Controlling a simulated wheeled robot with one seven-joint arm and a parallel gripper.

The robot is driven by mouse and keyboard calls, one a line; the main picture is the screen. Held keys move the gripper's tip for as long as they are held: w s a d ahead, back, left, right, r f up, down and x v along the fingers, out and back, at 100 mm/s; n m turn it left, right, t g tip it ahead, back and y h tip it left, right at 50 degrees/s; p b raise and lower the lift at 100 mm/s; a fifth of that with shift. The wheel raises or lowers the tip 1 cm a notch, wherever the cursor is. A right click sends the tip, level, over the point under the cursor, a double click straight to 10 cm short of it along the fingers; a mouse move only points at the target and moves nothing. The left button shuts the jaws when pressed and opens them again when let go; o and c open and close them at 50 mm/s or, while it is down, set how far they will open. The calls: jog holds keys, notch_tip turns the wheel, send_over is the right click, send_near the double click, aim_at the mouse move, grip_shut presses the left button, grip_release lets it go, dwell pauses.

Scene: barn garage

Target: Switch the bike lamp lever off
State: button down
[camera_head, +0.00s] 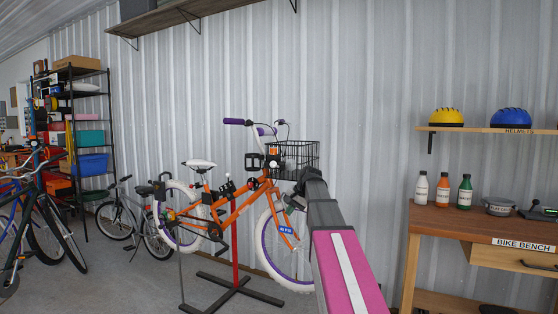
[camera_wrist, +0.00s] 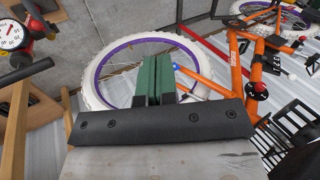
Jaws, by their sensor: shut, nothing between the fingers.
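The orange bike (camera_head: 240,208) with white tires and purple grips is held on a red stand in the head view. At its handlebar are a black boxy part (camera_head: 254,161) and a small white-and-orange part (camera_head: 273,153); I cannot tell which is the lamp, nor make out the lever's position. In the wrist view the orange frame (camera_wrist: 235,62) and a black round knob with a red mark (camera_wrist: 258,88) lie right of my gripper (camera_wrist: 152,72). Its green fingers are shut and empty, seen in front of the white front wheel (camera_wrist: 100,72).
A black wire basket (camera_head: 298,154) sits at the handlebar, close to my arm. The wooden bike bench (camera_head: 455,222) with bottles stands right. Other bikes (camera_head: 40,215) and a black shelf (camera_head: 84,130) stand left. In the wrist view a round gauge (camera_wrist: 12,35) is upper left.

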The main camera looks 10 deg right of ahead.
notch_tip(320, 180, up, 16)
jog(key=w+d+m+t+y, duration=0.1)
jog(key=w+d, duration=0.2)
jog(key=t+y, duration=0.1)
send_near(275, 166)
jog(key=w+r+v, duration=0.1)
jog(key=v, duration=0.6)
jog(key=shift+r, duration=0.15)
jog(key=x, duration=1.4)
